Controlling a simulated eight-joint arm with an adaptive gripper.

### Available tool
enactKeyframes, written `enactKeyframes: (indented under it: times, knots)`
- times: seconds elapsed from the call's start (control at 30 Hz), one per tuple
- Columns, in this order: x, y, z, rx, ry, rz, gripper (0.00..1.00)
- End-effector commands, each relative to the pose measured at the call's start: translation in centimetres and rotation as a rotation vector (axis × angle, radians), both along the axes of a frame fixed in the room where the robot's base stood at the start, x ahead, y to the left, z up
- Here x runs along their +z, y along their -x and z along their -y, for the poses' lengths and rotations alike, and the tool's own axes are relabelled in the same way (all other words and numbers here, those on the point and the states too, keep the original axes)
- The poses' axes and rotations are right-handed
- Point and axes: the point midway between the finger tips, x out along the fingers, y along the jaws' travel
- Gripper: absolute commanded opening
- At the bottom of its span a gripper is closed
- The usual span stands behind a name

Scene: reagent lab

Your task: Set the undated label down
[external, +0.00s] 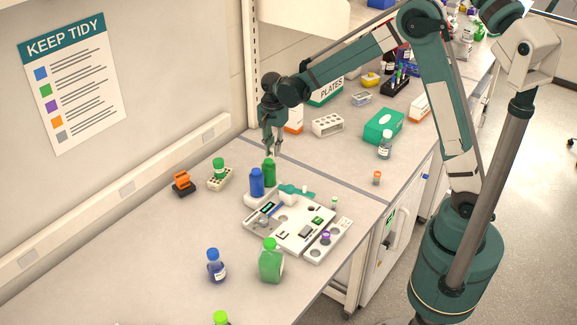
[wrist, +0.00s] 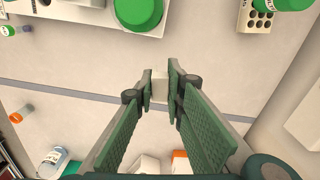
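My gripper (wrist: 160,88) points down over the bench. In the wrist view its two fingertips stand a small gap apart, closed on a small pale square piece that fits between them. I take this piece to be the undated label (wrist: 160,84); no writing on it can be read. In the external view my gripper (external: 274,152) hangs above the bench, behind the blue and green bottles. The label is too small to make out there.
A green bottle (external: 269,173) and a blue bottle (external: 256,183) stand close in front, beside the white instrument station (external: 290,241). A small vial rack (external: 219,180) is to the left. A white rack (external: 328,124) and teal box (external: 383,126) stand behind right. Bare bench lies between.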

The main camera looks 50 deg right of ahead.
Motion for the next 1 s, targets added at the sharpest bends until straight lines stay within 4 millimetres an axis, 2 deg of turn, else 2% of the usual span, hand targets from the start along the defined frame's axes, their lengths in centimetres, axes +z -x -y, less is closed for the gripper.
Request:
enactKeyframes:
  times: [0.03, 0.47, 1.0]
  knots:
    - [0.1, 1.1, 0.2, -0.004, 0.000, 0.000, 0.08]
    - [1.4, 9.4, 1.7, -0.042, 0.000, 0.000, 0.08]
    - [1.5, 20.4, 3.1, -0.087, 0.000, 0.001, 0.08]
